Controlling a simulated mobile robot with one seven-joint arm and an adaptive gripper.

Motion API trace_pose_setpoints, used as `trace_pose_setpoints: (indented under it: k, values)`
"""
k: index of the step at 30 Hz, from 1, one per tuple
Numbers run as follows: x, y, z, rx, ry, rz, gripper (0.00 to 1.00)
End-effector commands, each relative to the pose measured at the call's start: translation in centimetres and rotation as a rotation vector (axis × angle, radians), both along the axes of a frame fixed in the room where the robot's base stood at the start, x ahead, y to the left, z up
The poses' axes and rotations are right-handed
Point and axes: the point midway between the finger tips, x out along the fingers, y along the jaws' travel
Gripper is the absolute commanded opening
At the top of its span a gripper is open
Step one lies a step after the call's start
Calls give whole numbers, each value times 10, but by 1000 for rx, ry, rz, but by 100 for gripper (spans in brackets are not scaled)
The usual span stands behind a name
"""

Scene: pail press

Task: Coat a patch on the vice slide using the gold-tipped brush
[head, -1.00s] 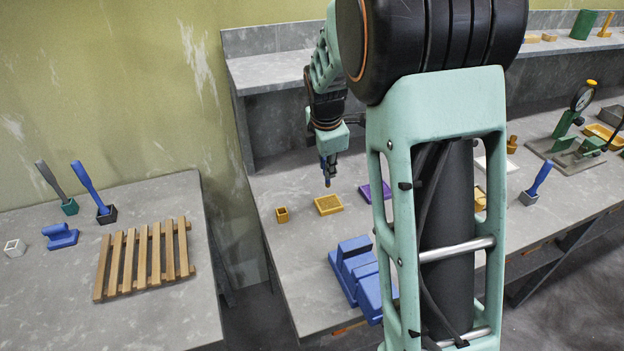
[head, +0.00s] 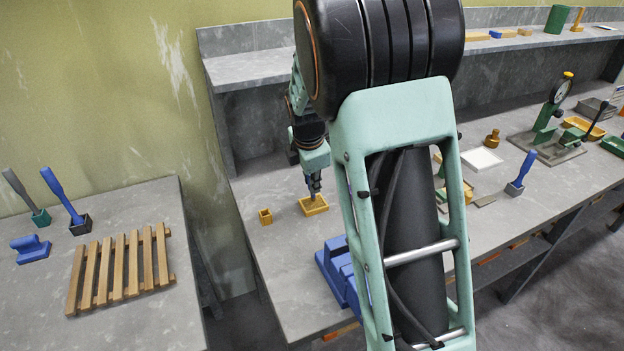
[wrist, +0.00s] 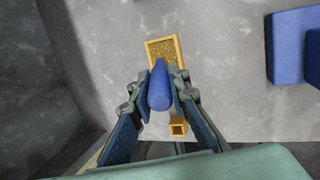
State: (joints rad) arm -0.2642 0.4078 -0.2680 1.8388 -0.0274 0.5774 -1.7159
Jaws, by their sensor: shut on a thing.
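My gripper (head: 313,184) is shut on a brush with a blue handle (wrist: 159,88), pointing down. The brush's gold tip is down in or just over a shallow yellow tray (head: 314,209) with a grainy gold filling; exact contact is hard to tell. The tray also shows in the wrist view (wrist: 149,46). The blue vice (head: 336,268) stands on the bench in front of the tray and to its right, partly hidden by my arm. Blue parts, likely the vice, show at the right of the wrist view (wrist: 287,45).
A small square yellow cup (head: 265,216) stands left of the tray. Another blue brush (head: 523,168) stands in a grey holder at right. A green press (head: 547,135) is farther right. The left table holds a wooden rack (head: 133,268) and two brushes in holders (head: 80,226).

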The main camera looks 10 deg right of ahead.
Motion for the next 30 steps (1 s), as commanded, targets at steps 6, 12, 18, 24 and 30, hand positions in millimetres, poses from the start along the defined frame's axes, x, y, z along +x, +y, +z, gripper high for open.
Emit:
trace_pose_setpoints:
  k: [6,12,18,24,30]
  values:
    - [0,0,1,0,0,0,0]
    - [0,0,1,0,-1,0,0]
    - [0,0,0,0,-1,0,0]
    - [0,0,-3,0,0,0,0]
    - [0,0,-5,0,0,0,0]
